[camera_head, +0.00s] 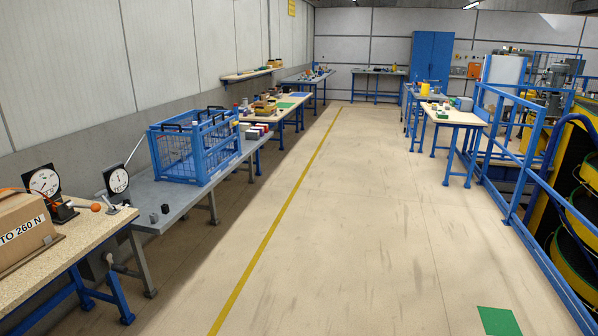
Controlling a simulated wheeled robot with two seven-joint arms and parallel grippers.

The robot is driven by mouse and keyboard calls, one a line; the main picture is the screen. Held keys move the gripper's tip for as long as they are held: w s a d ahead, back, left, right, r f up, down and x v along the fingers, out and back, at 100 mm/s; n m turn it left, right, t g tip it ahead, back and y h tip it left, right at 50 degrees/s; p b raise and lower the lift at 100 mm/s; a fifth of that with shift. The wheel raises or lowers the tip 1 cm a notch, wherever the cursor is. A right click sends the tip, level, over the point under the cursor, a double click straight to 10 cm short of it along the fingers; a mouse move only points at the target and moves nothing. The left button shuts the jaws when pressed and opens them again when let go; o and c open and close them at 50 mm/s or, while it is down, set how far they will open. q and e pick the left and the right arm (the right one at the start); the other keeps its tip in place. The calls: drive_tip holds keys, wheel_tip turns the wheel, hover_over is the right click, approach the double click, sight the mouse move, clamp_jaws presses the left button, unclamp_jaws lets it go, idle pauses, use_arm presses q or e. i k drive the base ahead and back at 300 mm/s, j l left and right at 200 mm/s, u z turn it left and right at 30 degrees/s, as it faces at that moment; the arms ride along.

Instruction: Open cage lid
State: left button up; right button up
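A blue wire-mesh cage (207,150) stands on a grey workbench (172,192) at the left, well ahead of me. Dark bars that look like handles run along its top. From this distance I cannot tell clearly how its lid sits. Neither of my grippers is in the view, and nothing of mine touches the cage.
A near-left bench holds a cardboard box (22,232) and a dial gauge (44,181). Two small dark blocks lie before the cage. More benches line the left wall. Blue railings (512,160) bound the right. The floor (330,230) between is clear, with a yellow line.

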sight(157, 126)
drive_tip(key=i+z, duration=0.4)
drive_tip(key=i, duration=1.8)
drive_tip(key=i+j+u, duration=0.2)
drive_tip(key=i+u, duration=0.15)
drive_tip(key=i, duration=0.25)
drive_tip(key=i+u, duration=0.35)
drive_tip(key=i, duration=0.25)
drive_tip(key=i+l+u, duration=0.1)
drive_tip(key=i+u, duration=0.25)
drive_tip(key=i, duration=0.25)
drive_tip(key=i+l+u, duration=0.35)
drive_tip(key=i, duration=0.25)
